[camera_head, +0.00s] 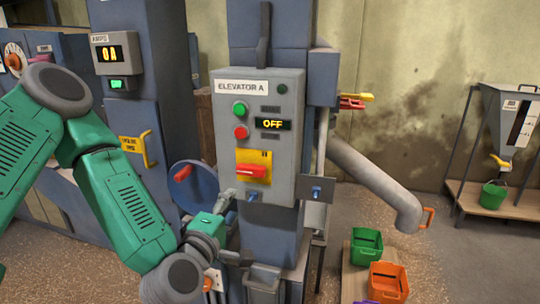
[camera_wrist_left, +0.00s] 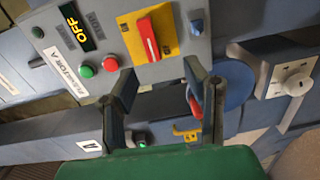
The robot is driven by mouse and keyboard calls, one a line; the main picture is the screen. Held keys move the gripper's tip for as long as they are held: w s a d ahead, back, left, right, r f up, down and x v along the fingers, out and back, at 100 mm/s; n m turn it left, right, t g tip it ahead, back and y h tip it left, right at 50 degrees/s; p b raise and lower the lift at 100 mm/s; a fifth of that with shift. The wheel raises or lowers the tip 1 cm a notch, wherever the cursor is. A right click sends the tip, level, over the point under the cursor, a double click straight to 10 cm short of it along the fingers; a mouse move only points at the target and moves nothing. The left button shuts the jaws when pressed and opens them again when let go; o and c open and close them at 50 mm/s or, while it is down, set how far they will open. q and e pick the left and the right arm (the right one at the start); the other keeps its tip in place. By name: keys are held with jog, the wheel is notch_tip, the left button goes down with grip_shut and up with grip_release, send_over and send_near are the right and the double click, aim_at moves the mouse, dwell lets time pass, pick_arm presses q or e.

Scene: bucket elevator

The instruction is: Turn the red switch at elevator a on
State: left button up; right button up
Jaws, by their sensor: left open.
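The red switch (camera_head: 252,171) sits on a yellow plate on the grey Elevator A panel (camera_head: 285,88), its handle lying level in the head view. The panel display (camera_head: 272,124) reads OFF. A green button (camera_head: 240,109) and a red button (camera_head: 241,132) are above the switch. My left gripper (camera_head: 232,228) is open and empty, below and left of the switch and apart from it. In the left wrist view the red switch (camera_wrist_left: 149,40) shows beyond and between the open fingers (camera_wrist_left: 162,80). My right gripper is not in view.
A blue wheel with a red handle (camera_head: 181,173) stands just left of the panel. A grey pipe (camera_head: 375,180) runs down to the right. The space before the panel looks clear.

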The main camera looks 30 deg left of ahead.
aim_at(249, 173)
pick_arm(q)
jog(key=shift+n, duration=0.3)
jog(key=b+x, duration=0.2)
jog(key=x, duration=0.2)
jog(key=r+b+x, duration=0.1)
jog(key=x, duration=0.4)
jog(key=r+b+x, duration=0.1)
jog(key=b+x, duration=0.1)
jog(key=x, duration=0.3)
jog(key=shift+w+a+b, duration=0.1)
jog(key=shift+a+b, duration=0.2)
jog(key=shift+c, duration=0.4)
jog(key=shift+f, duration=0.1)
grip_shut()
